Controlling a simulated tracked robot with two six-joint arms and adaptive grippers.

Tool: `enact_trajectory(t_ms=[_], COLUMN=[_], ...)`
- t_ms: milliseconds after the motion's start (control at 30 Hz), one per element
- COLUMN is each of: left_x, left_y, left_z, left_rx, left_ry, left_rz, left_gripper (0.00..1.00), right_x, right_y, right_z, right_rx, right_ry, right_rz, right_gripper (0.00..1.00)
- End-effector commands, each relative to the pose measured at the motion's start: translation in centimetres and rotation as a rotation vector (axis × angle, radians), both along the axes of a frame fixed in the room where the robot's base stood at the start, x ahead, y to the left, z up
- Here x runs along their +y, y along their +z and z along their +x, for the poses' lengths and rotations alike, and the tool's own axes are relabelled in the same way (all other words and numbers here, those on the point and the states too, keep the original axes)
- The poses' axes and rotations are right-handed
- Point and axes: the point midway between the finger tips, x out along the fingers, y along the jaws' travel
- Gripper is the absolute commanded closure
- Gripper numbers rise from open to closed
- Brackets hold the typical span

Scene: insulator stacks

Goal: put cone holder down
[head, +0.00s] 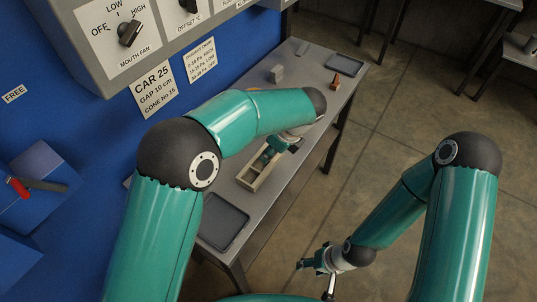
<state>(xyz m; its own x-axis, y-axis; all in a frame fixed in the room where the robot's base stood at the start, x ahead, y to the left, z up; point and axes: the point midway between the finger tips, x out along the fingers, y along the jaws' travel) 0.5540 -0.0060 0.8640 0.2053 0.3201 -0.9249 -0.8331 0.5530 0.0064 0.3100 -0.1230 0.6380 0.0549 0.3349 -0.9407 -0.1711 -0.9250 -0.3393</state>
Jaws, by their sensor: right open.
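A pale, open rectangular frame that looks like the cone holder (252,184) is at the middle of the grey table. Whether it rests on the table or is held slightly above it is hard to tell. My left gripper (271,152) is at the far end of this frame, below my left wrist. Its fingers are small and partly hidden, so I cannot see whether they grip the frame. My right gripper (307,264) is open and empty, low over the floor to the right of the table's near end.
A dark tray (223,222) lies at the table's near end, another (345,64) at the far end. A small orange-brown cone-like piece (334,81) and a grey block (276,75) stand on the far part. The blue cabinet (60,120) borders the table's left.

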Motion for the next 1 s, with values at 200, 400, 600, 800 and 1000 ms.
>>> enact_trajectory(t_ms=[200,400,600,800,1000], left_x=[-1.6,-2.6,-2.9,-3.0,-3.0], left_y=[4.4,7.3,8.3,8.3,8.3], left_z=[-0.9,-1.5,-1.8,-1.9,-1.9], left_rx=[-0.004,-0.003,0.0,0.0,0.0], left_ry=[0.0,-0.002,0.0,-0.001,-0.001], left_rz=[-0.003,-0.002,-0.001,0.0,0.0], left_gripper=[0.69,0.69,0.69,0.69,0.69], right_x=[0.0,0.0,0.0,0.0,0.0], right_y=[0.0,0.2,0.2,0.2,0.2], right_z=[0.0,0.0,0.0,0.0,0.0], right_rx=[0.0,0.0,0.0,0.0,0.0], right_ry=[0.0,0.0,0.0,0.0,0.0], right_rz=[0.0,0.0,0.0,0.0,0.0], right_gripper=[0.45,0.45,0.45,0.45,0.45])
